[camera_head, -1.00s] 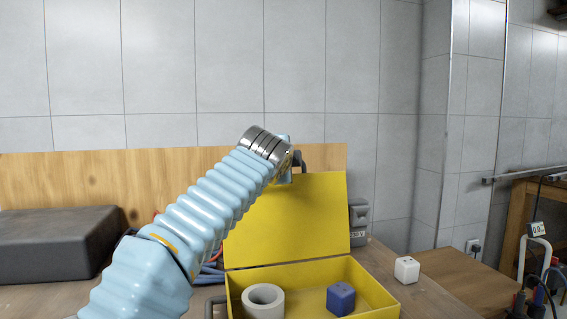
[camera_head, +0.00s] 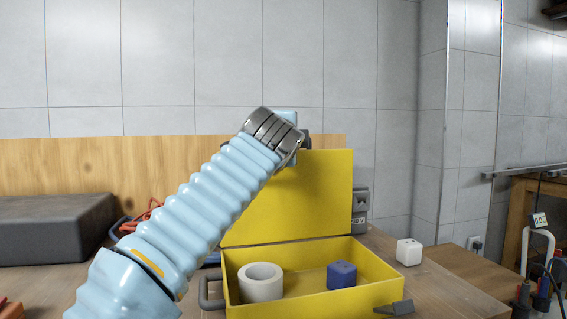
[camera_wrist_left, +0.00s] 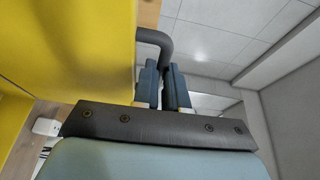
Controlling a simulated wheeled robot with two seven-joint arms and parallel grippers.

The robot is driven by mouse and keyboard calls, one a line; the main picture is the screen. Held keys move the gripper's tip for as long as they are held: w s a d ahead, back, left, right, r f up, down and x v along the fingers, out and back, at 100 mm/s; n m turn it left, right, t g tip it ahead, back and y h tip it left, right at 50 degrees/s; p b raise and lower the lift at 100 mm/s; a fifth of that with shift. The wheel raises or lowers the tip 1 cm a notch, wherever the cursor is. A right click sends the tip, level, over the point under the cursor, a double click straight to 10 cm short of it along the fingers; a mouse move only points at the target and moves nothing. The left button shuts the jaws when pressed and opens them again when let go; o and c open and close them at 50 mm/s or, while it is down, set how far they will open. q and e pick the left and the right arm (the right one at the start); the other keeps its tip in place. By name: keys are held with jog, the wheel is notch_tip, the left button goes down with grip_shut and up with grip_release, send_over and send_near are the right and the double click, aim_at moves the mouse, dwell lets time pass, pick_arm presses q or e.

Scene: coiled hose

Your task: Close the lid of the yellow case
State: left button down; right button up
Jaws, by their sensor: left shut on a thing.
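The yellow case (camera_head: 318,305) stands open on the workbench in the head view. Its lid (camera_head: 300,200) stands roughly upright at the back, and it fills the left of the wrist view (camera_wrist_left: 70,45). A dark grey curved handle (camera_wrist_left: 160,40) sticks out from the lid's edge. My left gripper (camera_wrist_left: 164,75) is shut on this handle, with the handle's end between the two fingers. In the head view my left arm reaches across to the lid's top edge, and the fingers are mostly hidden. My right gripper is in neither view.
A white cube (camera_head: 409,252) lies on the workbench right of the case. A dark grey box (camera_head: 50,235) and red cable (camera_head: 142,214) lie at the left.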

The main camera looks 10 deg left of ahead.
pick_arm(q)
jog(key=s+d+f+m+t+b, duration=0.1)
jog(key=s+d+f+t+b, duration=0.1)
jog(key=s+b, duration=0.6)
jog(key=shift+s+d+f+t+b, duration=0.25)
jog(key=shift+d+t+b, duration=0.4)
jog(key=shift+b, duration=0.65)
jog(key=shift+w+d, duration=0.1)
jog(key=c, duration=1.4)
grip_release()
jog(key=shift+w+f, duration=0.1)
